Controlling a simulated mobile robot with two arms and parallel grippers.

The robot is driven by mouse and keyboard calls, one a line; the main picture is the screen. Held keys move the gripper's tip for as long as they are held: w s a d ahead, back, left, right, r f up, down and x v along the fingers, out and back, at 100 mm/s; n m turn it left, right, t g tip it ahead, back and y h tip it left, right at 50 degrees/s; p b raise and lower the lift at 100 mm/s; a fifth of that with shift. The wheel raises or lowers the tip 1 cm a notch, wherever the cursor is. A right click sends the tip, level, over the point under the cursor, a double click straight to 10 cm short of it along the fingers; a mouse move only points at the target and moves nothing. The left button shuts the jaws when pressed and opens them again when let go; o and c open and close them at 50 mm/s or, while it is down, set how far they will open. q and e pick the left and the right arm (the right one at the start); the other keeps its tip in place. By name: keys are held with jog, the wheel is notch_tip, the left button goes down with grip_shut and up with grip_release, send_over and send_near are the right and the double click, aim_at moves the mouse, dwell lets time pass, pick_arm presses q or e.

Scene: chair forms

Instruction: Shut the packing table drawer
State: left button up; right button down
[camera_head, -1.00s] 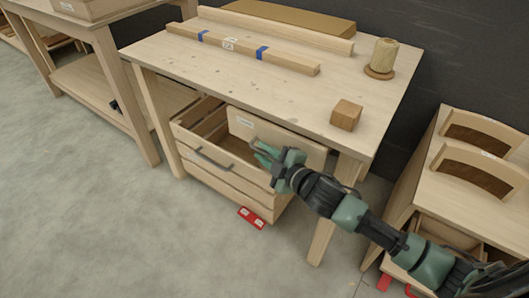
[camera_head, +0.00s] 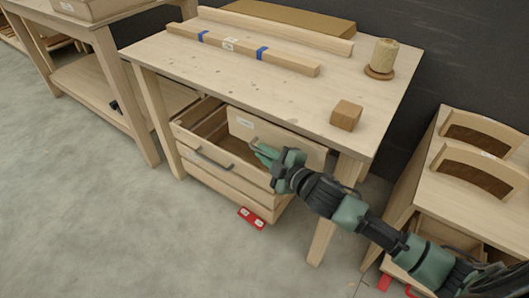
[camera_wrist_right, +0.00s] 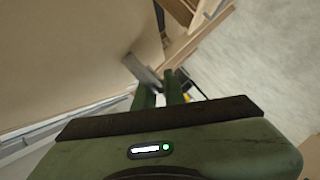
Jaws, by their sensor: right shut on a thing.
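The packing table (camera_head: 270,85) has a pale wooden drawer front (camera_head: 295,145) under its top, with a white label and a grey handle (camera_head: 254,142). The drawer front stands out from beneath the tabletop. My right gripper (camera_head: 261,151) is at this front, its fingers shut on the handle. In the right wrist view the grey handle bar (camera_wrist_right: 142,72) shows at the fingertips (camera_wrist_right: 160,76), beside the broad tan drawer front (camera_wrist_right: 65,55). The drawer's inside is mostly hidden. My left gripper is not in view.
A slatted wooden crate (camera_head: 226,180) with a dark handle stands under the table, left of and below my gripper. A red item (camera_head: 251,218) lies on the floor before it. A wooden block (camera_head: 346,115), twine spool (camera_head: 384,56) and taped beam (camera_head: 240,48) are on the tabletop.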

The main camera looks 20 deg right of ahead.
aim_at(274, 143)
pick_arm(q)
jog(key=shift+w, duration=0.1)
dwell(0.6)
